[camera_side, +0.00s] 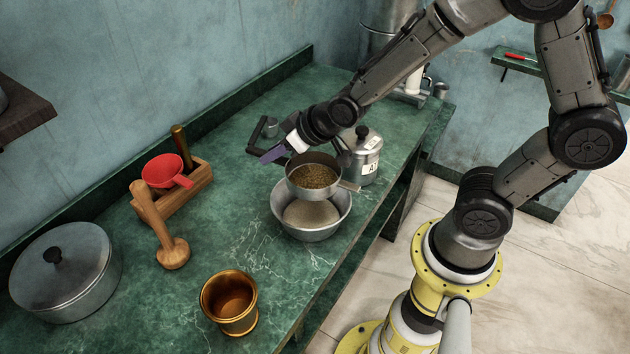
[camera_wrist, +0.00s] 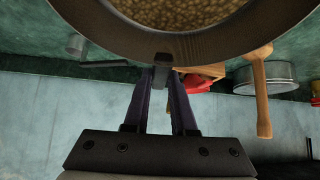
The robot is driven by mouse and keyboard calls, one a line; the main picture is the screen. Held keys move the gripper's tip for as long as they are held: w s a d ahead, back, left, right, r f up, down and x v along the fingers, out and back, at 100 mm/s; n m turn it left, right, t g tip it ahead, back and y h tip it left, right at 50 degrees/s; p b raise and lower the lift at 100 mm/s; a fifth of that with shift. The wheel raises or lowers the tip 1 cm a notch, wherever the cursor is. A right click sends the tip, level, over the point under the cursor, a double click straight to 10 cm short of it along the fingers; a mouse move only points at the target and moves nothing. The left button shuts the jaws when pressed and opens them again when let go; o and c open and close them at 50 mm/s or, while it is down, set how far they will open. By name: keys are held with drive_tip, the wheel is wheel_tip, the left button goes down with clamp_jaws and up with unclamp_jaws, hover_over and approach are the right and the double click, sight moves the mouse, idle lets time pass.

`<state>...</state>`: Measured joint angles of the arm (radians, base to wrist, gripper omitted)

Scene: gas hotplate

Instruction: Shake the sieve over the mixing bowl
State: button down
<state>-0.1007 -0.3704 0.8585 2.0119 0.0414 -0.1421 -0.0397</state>
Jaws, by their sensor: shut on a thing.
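The sieve (camera_side: 314,177) is a round metal pan holding brown grainy matter. It is above the mixing bowl (camera_side: 311,233), a silvery metal bowl on the green counter with pale powdery matter inside. In the wrist view the sieve (camera_wrist: 185,42) fills the top, with its grains showing inside the rim. My gripper (camera_side: 280,150) is at the sieve's far side in the side view. In the wrist view its two fingers (camera_wrist: 163,82) are shut on the sieve at a dark tab below the rim. The bowl is hidden in the wrist view.
A lidded metal canister (camera_side: 362,158) stands close behind the bowl.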

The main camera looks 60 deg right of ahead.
drive_tip(key=shift+r, duration=1.7)
drive_tip(key=shift+d, duration=0.1)
